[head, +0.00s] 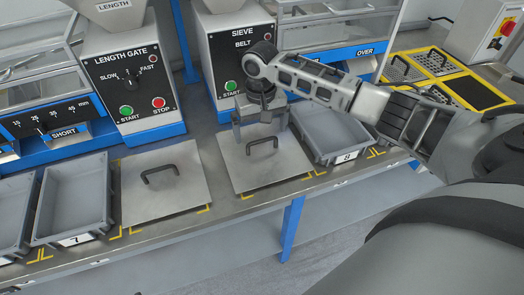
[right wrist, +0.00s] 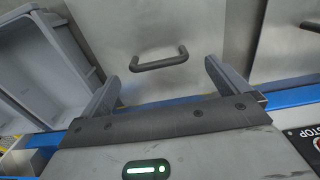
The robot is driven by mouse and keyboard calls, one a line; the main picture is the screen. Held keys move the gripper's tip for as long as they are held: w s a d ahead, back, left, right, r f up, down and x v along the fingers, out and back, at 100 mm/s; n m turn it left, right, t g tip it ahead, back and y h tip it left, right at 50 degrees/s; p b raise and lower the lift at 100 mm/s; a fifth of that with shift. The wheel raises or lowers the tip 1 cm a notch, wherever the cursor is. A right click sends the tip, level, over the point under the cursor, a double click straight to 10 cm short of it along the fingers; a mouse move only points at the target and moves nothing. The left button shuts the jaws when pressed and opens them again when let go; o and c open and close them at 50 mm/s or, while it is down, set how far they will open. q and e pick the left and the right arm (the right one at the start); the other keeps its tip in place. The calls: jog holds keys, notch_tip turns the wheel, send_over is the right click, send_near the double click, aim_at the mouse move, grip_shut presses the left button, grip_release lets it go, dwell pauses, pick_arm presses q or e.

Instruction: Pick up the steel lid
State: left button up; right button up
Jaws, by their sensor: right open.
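Two square steel lids with dark bar handles lie flat on the bench in the head view. The right one (head: 285,168) is beneath my right gripper (head: 262,136), and the left one (head: 190,190) is apart from it. In the right wrist view, my right gripper (right wrist: 162,75) is open, its fingers spread wider than the handle (right wrist: 160,62) of the near lid (right wrist: 170,25). The handle is just past the fingertips and nothing is held. The other lid (right wrist: 285,50) shows at the right edge there. My left gripper is not in view.
A grey bin marked 8 (head: 342,153) stands right of the near lid, and a bin marked 7 (head: 108,200) left of the other. Control boxes labelled length gate (head: 128,98) and sieve (head: 226,62) stand behind. The bench's front edge is close to the lids.

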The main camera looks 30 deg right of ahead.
aim_at(262, 140)
jog(key=f, duration=0.4)
jog(key=shift+d+f, duration=0.2)
jog(key=shift+f, duration=0.15)
jog(key=c, duration=1)
jog(key=shift+c, duration=0.4)
jog(key=shift+r, duration=0.15)
